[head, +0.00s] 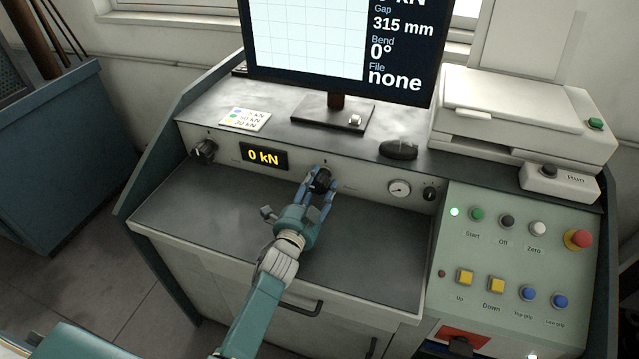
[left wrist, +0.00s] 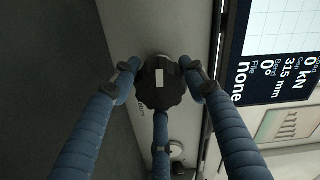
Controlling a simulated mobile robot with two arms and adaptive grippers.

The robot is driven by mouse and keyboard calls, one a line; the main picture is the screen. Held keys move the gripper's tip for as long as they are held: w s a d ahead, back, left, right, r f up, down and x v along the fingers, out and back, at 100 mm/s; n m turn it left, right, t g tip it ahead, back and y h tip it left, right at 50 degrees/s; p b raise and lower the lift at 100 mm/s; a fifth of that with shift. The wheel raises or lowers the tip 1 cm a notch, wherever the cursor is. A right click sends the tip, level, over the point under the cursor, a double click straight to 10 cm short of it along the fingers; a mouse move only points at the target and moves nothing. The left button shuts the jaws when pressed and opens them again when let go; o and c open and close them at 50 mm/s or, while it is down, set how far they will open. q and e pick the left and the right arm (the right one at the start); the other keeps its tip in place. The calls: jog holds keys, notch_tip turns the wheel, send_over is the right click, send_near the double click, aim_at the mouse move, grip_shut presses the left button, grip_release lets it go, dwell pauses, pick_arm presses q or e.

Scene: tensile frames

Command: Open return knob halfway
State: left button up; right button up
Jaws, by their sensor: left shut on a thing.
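A black lobed knob (head: 319,181) sits in the middle of the console's front panel. My left gripper (head: 320,186) reaches it from the front, its blue fingers around the knob. In the left wrist view the knob (left wrist: 158,84) lies between the fingertips of my left gripper (left wrist: 160,82), which is shut on it. A white mark shows on the knob's face and runs up and down in that view. My right gripper is not in view.
Another black knob (head: 203,152) is at the panel's left, beside a display (head: 264,157) reading 0 kN. A round gauge (head: 399,189) and small knob (head: 429,194) are to the right. A button panel (head: 515,262) stands at far right. The dark worktop (head: 215,222) is clear.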

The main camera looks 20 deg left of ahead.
pick_arm(q)
jog(key=shift+a+n, duration=0.3)
jog(key=shift+n, duration=0.4)
jog(key=o, duration=1.2)
jog(key=shift+a+f, duration=0.1)
jog(key=shift+s, duration=0.2)
jog(key=s, duration=1.1)
jog(key=shift+s+a, duration=0.15)
jog(key=shift+s, duration=0.1)
jog(key=shift+s+f, duration=0.1)
